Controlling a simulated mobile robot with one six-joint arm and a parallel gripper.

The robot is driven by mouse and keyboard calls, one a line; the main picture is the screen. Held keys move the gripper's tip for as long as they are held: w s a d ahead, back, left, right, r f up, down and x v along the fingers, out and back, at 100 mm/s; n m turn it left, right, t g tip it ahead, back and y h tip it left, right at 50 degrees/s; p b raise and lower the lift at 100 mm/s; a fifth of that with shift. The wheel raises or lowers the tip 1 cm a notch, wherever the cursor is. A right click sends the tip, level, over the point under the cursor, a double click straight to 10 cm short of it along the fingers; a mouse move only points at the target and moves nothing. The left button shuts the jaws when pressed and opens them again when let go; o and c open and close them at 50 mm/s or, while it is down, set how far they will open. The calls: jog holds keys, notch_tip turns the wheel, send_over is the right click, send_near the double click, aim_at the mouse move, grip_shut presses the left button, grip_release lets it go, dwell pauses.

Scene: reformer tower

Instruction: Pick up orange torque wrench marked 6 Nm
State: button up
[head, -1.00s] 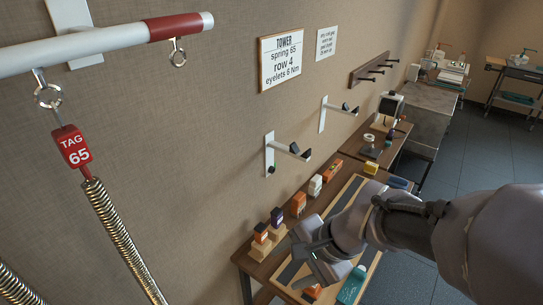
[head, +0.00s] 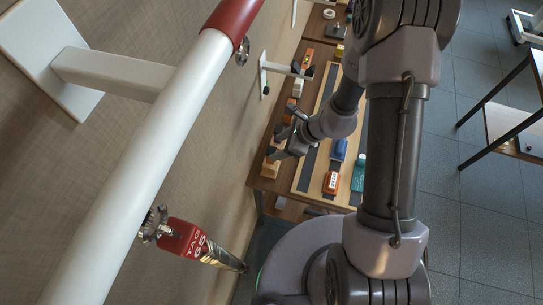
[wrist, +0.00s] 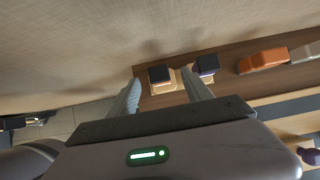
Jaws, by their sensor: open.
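No 6 Nm marking is readable on any tool. In the wrist view, a small dark-topped upright piece (wrist: 161,75) stands in a pale wooden block, between my fingertips in the picture. A second dark, purplish piece (wrist: 207,65) stands just right of the right finger. An orange item (wrist: 262,61) lies farther right along the wall. My gripper (wrist: 161,80) is open and empty, and it also shows in the head view (head: 279,143) over the bench's near wall-side end. There the arm and gripper hide part of the wooden blocks. An orange item with a white label (head: 332,182) lies on the bench mat.
A blue item (head: 340,148) and a teal item (head: 358,172) lie near the labelled orange one on the wooden bench (head: 267,183). A wall bracket (head: 275,68) juts over the bench.

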aim_at(272, 151)
jog(key=b+x, duration=0.1)
jog(key=x, duration=0.4)
jog(key=shift+f, duration=0.25)
jog(key=shift+s+r, duration=0.1)
grip_shut()
